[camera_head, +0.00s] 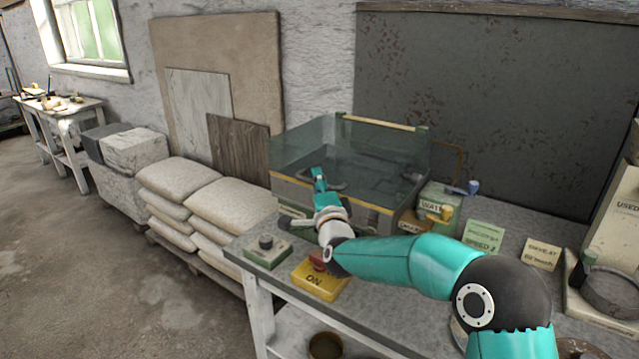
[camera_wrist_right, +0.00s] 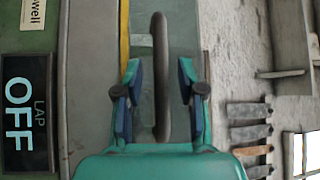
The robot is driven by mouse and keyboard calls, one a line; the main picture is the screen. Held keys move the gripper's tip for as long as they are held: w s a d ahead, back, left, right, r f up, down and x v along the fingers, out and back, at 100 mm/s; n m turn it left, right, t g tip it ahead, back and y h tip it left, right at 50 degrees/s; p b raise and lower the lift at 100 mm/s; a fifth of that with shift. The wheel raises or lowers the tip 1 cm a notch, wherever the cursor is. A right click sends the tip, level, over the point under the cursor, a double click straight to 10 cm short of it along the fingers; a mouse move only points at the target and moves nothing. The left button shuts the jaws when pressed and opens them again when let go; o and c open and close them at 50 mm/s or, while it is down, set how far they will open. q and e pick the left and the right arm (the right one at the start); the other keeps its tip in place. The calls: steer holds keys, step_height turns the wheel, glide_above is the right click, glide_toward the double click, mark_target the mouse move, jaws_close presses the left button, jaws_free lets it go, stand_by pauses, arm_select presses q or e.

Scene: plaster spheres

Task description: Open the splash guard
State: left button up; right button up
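The splash guard (camera_head: 300,150) is a see-through greenish box on the bench machine, with a pale strip along its top back edge. A dark handle (camera_wrist_right: 161,60) runs upright between my right fingers in the right wrist view. My right gripper (camera_head: 320,181) reaches the front of the guard; it also shows in the right wrist view (camera_wrist_right: 160,75). Its two teal fingers are open, one on each side of the handle, with a visible gap on both sides. The handle is partly hidden by the gripper in the head view. My left gripper is not in view.
A yellow box marked ON with a red button (camera_head: 319,280) and a grey-green box with a black knob (camera_head: 267,250) stand at the bench's front edge, below my right forearm. A green water box (camera_head: 440,205) and cards stand right of the machine. Stacked sacks (camera_head: 215,205) lie left.

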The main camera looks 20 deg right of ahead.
jaws_close()
stand_by(0.4)
